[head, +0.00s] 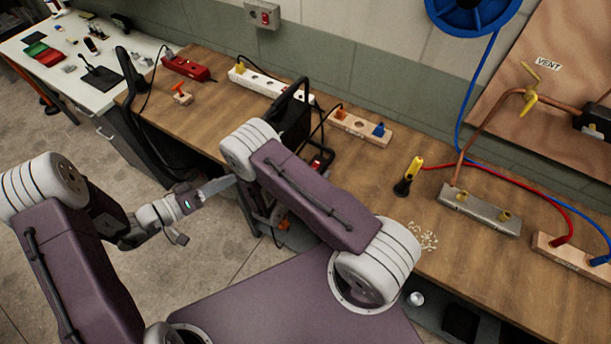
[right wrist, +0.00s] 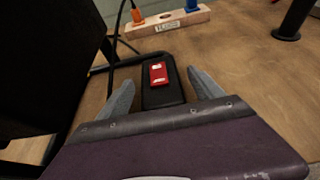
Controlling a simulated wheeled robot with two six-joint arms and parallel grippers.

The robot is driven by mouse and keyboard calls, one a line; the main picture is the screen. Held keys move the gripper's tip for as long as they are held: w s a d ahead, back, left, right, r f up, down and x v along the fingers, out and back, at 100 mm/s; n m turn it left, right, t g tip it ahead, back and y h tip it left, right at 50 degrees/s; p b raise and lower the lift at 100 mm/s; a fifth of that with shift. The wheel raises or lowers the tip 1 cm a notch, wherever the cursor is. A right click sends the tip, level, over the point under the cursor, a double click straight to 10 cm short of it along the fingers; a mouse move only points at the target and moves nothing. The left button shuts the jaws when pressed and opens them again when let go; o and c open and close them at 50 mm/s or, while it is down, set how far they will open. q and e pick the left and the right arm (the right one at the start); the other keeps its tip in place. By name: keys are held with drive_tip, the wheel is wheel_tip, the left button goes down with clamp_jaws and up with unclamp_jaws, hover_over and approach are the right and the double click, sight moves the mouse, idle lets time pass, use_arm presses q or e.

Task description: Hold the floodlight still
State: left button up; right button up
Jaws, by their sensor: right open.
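The black floodlight (head: 291,118) stands at the bench's front edge in the head view, partly hidden by my right arm. In the right wrist view its dark body (right wrist: 45,60) fills the left side, with a black tube frame beside it. My right gripper (right wrist: 162,91) is open, its two grey fingers on either side of a black block bearing a red switch (right wrist: 158,74). No finger contact is clear. My left gripper (head: 217,187) is left of my right arm, in front of the bench; its finger gap cannot be made out.
The wooden bench (head: 395,195) carries a socket strip (head: 358,128), a white power strip (head: 268,86), a yellow-handled tool (head: 412,172) and a metal manifold (head: 478,210). Dark cables run near the floodlight. A white table (head: 95,92) stands at the far left.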

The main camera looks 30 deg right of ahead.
drive_tip(key=shift+w+d+f, duration=0.15)
drive_tip(key=shift+w+d, duration=0.05)
drive_tip(key=shift+d, duration=0.2)
